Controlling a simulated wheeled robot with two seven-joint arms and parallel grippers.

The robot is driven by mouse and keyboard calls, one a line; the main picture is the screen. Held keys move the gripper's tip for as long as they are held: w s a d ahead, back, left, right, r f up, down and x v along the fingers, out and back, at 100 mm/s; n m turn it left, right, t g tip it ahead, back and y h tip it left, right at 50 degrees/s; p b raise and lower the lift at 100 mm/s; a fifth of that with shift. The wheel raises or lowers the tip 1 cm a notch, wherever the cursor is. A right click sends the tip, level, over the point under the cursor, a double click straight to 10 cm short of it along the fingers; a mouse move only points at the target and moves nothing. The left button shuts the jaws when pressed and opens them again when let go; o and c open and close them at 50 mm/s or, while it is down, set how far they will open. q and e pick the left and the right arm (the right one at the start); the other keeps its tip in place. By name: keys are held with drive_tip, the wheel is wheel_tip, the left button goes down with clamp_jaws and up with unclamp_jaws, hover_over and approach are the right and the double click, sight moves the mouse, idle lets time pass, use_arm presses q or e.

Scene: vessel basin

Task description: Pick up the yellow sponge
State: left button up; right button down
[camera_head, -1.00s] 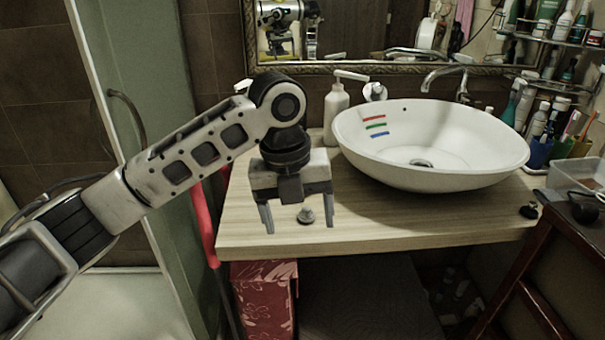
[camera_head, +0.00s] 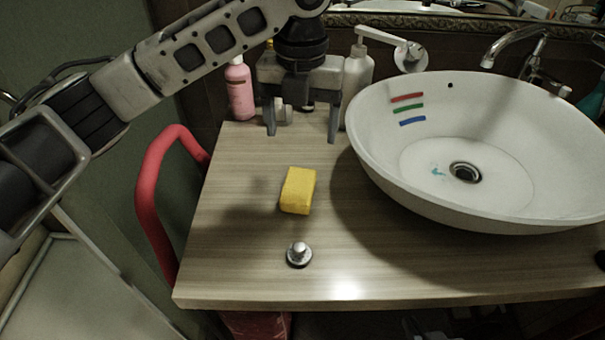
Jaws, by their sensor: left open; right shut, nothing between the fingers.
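The yellow sponge (camera_head: 298,190) lies on the wooden countertop (camera_head: 235,262), left of the white basin. My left gripper (camera_head: 301,136) is open and empty, with its fingers pointing down. In the picture it is above and behind the sponge, apart from it. The sponge is in full view. My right gripper is not in view.
The white basin (camera_head: 470,205) with colored stripes fills the right of the counter. A metal plug (camera_head: 299,254) sits in front of the sponge. Behind stand a pink bottle (camera_head: 240,92) and a white pump bottle (camera_head: 357,75). A red bar (camera_head: 152,205) curves at the left edge.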

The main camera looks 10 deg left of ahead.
use_arm(q)
hover_over(298, 184)
drive_tip(key=f, duration=0.8)
drive_tip(key=shift+s+d, duration=0.1)
drive_tip(key=shift+d, duration=0.15)
drive_tip(key=shift+a+f+p, duration=0.15)
drive_tip(key=shift+f+p, duration=0.05)
drive_tip(key=shift+f, duration=1.3)
drive_tip(key=shift+a+f+p, duration=0.1)
drive_tip(key=shift+f+p, duration=0.05)
drive_tip(key=shift+f, duration=1.35)
drive_tip(key=c, duration=1)
